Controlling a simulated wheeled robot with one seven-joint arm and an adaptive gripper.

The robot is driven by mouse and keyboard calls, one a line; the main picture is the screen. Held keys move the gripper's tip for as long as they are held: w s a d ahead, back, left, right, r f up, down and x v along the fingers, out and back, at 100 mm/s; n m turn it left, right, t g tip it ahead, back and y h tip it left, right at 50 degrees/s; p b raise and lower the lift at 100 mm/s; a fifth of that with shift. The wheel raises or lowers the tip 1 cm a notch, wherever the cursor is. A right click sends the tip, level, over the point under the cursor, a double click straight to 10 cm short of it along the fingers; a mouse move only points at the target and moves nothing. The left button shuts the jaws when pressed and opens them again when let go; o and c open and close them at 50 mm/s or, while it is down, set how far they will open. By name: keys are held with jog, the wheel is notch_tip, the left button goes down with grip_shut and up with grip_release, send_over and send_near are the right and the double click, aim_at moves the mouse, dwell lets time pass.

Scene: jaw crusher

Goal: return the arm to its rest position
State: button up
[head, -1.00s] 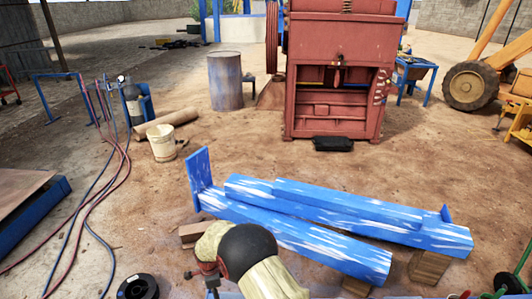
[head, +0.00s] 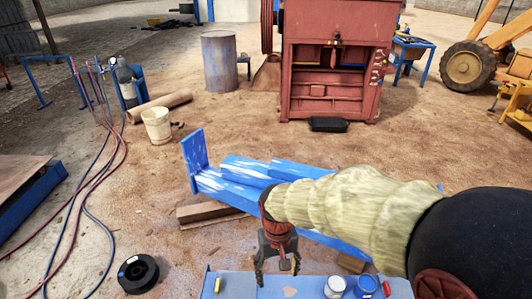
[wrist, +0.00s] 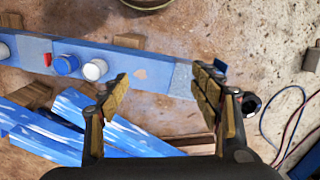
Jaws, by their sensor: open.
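My gripper (head: 276,268) hangs at the end of my sleeved arm, fingers pointing down, over the near edge of the blue beams in the head view. In the wrist view my gripper (wrist: 165,95) has its two padded fingers wide apart, with nothing between them but ground and part of a blue bench. My forearm crosses the right half of the head view and hides much of the blue beams (head: 235,172).
A blue bench (head: 240,285) bears a white-lidded jar (head: 335,287) and a blue-lidded jar (head: 366,285). A black spool (head: 138,274) and hoses (head: 88,210) lie at left. The red crusher (head: 335,60) stands behind. Open dirt lies between.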

jog(key=s+d+r+m+t, duration=0.1)
jog(key=s+d+r+t, duration=0.2)
jog(key=s+d+r, duration=0.3)
jog(key=s+d+r+m+t, duration=0.1)
jog(key=s+d+r+t, duration=0.2)
jog(key=s+d+r, duration=0.3)
jog(key=d+r, duration=0.3)
jog(key=r, duration=0.2)
jog(key=shift+s+d+r, duration=0.15)
jog(key=shift+d+r, duration=0.25)
jog(key=shift+c, duration=0.6)
